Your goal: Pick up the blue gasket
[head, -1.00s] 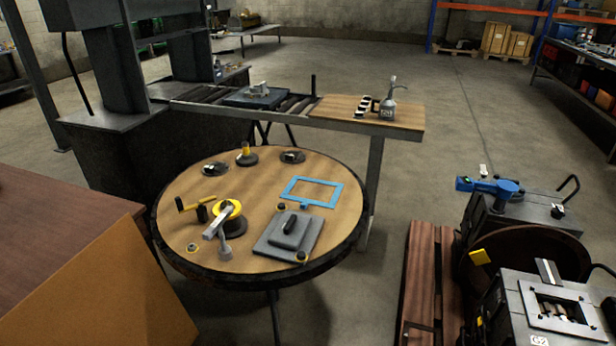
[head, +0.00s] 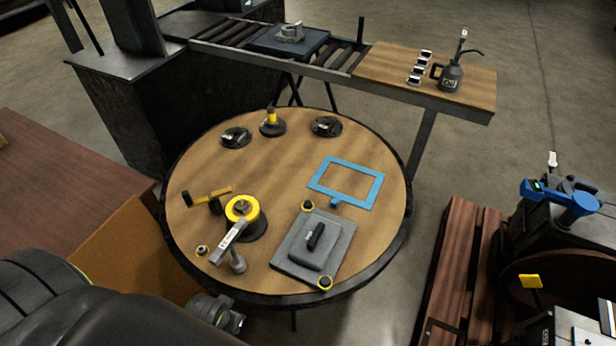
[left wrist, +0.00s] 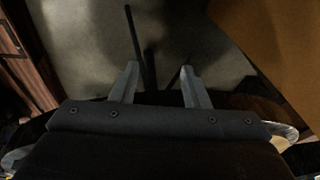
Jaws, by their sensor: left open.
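The blue gasket (head: 345,181) is a flat rectangular frame with a small tab, lying on the right part of the round wooden table (head: 270,165). My left arm shows at the lower left of the head view, with its gripper low beside the table's near edge, well apart from the gasket. In the left wrist view my left gripper (left wrist: 159,85) is open with nothing between its two fingers, pointing at the floor. The gasket is not in the left wrist view. My right gripper is not in view.
A grey cover plate (head: 313,248) lies in front of the gasket, with a yellow-topped spool (head: 243,210) to its left. Dark round parts stand at the table's back. A roller conveyor (head: 260,42) with an oil can (head: 450,76) stands behind; a wooden pallet (head: 455,265) lies right.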

